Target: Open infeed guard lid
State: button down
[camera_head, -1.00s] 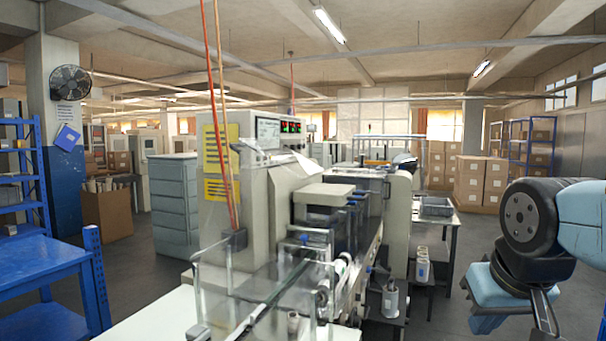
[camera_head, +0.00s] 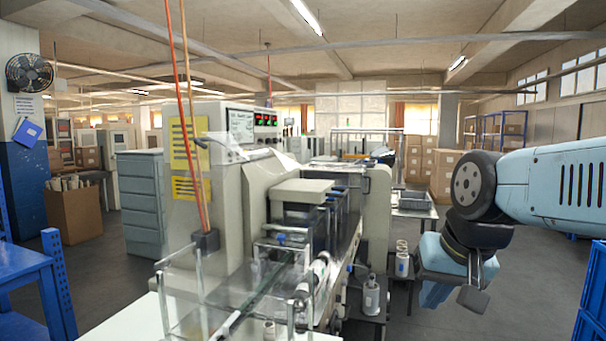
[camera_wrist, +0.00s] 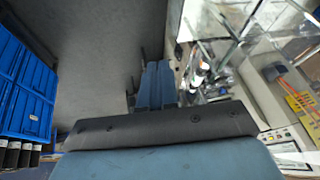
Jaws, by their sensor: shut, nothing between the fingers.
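The flow wrapper (camera_head: 235,185) stands in the middle of the head view. Its clear infeed guard (camera_head: 183,292) surrounds the infeed track at the near end, at the bottom of the picture. The clear panels make it hard to tell the lid from the walls; the lid's position is unclear. Clear panels and metal frame bars (camera_wrist: 240,40) also show at the upper right of the wrist view. My gripper (camera_head: 472,298) hangs to the right of the machine, well apart from the guard. Its fingers (camera_wrist: 154,86) are together and empty in the wrist view.
A blue bench (camera_head: 30,275) stands at the left. Blue crates (camera_head: 592,295) are at the lower right and also show in the wrist view (camera_wrist: 25,85).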

jog(key=w+a+r+m+y, duration=0.4)
jog(key=w+r+m+y, duration=0.3)
jog(key=w+m, duration=0.4)
jog(key=w+a+r+m+y, duration=0.3)
jog(key=w+r+m+y, duration=0.3)
jog(key=w+r+m, duration=0.5)
jog(key=w+a+f+n, duration=0.2)
jog(key=w+a, duration=0.4)
jog(key=a, duration=0.6)
jog(key=shift+w+f, duration=0.3)
jog(key=shift+f, duration=0.35)
